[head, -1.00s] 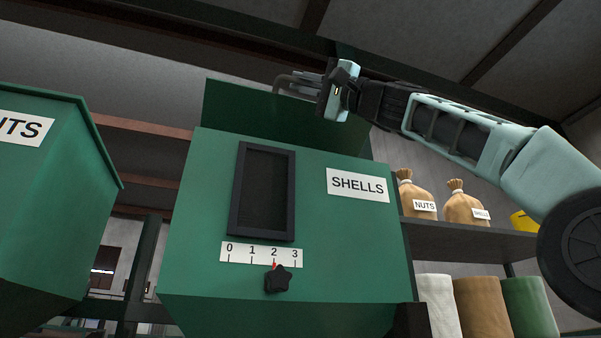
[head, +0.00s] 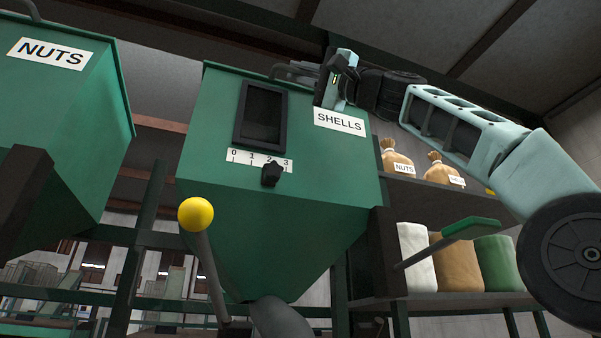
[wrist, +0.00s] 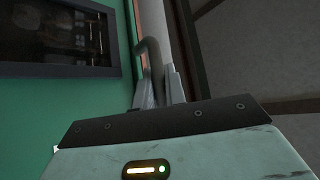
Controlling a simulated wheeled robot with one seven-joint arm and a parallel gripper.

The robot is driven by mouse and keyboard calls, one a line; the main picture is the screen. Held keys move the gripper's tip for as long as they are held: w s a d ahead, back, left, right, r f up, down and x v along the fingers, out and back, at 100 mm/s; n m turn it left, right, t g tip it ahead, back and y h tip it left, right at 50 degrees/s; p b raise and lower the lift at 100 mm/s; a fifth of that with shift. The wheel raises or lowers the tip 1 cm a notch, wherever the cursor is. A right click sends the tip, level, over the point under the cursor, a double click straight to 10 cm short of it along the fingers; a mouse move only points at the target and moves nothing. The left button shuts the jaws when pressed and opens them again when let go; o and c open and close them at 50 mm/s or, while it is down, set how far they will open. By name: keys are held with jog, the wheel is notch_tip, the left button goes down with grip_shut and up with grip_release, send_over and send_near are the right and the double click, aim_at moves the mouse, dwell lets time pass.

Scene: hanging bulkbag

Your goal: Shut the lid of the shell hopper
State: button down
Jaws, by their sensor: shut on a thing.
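The shell hopper (head: 215,130) is a green bin with a SHELLS label, a dark window and a scale with a black knob. Its lid (head: 232,68) shows only as a thin green edge along the hopper's top. The lid lies down or nearly so; I cannot tell whether it is fully seated. A grey bent bar handle (head: 290,72) is at the top front edge. My gripper (head: 317,75) is shut on the handle, just above the label. In the wrist view, the fingers (wrist: 160,92) are around the handle (wrist: 150,50), beside the green front.
The nuts hopper (head: 60,100) stands at the left. A yellow-knobbed lever (head: 196,214) and a green-handled lever (head: 470,228) stick out below. A shelf (head: 440,200) at the right holds tied sacks above and several rolls below.

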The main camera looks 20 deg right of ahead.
jog(key=shift+a+f, duration=0.1)
jog(key=shift+f, duration=0.35)
jog(key=c, duration=1.7)
grip_release()
jog(key=shift+c, duration=0.2)
jog(key=b+v, duration=1.1)
jog(key=v, duration=0.6)
jog(key=shift+s+f, duration=0.15)
jog(key=shift+f, duration=0.05)
